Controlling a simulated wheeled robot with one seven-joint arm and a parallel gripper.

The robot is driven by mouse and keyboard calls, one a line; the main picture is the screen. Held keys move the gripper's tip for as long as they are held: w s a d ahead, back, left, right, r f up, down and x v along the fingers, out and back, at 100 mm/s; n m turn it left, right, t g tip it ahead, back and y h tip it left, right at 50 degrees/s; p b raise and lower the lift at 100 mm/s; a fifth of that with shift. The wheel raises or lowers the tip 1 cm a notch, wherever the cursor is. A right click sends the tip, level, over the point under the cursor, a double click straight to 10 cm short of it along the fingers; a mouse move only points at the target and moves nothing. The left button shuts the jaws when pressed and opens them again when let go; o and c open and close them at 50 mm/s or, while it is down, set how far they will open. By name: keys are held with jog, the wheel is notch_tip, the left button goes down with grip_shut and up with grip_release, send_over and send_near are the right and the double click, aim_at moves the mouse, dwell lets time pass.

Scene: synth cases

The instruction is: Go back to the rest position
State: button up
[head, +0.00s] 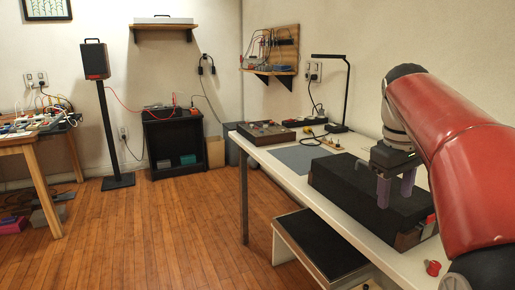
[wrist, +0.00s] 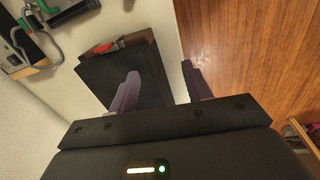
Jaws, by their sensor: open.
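My gripper (head: 395,196) is at the right in the head view, at the end of my red arm. Its two purple-grey fingers point down, over or just in front of a black case (head: 345,188) on the white table (head: 282,172). I cannot tell whether the fingers touch the case.
A grey mat (head: 300,157), an open brown case (head: 266,131) and a black desk lamp (head: 346,95) are farther back on the table. A small red object (head: 432,268) is near its front.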

jog(key=s+a+f+m+t+y, duration=0.1)
jog(key=s+a+f+m+t, duration=0.2)
jog(key=s+a+f, duration=1.1)
jog(key=s+f+t, duration=0.1)
jog(key=s+f, duration=0.2)
jog(key=shift+m+t+y, duration=0.3)
jog(key=shift+m+t, duration=0.1)
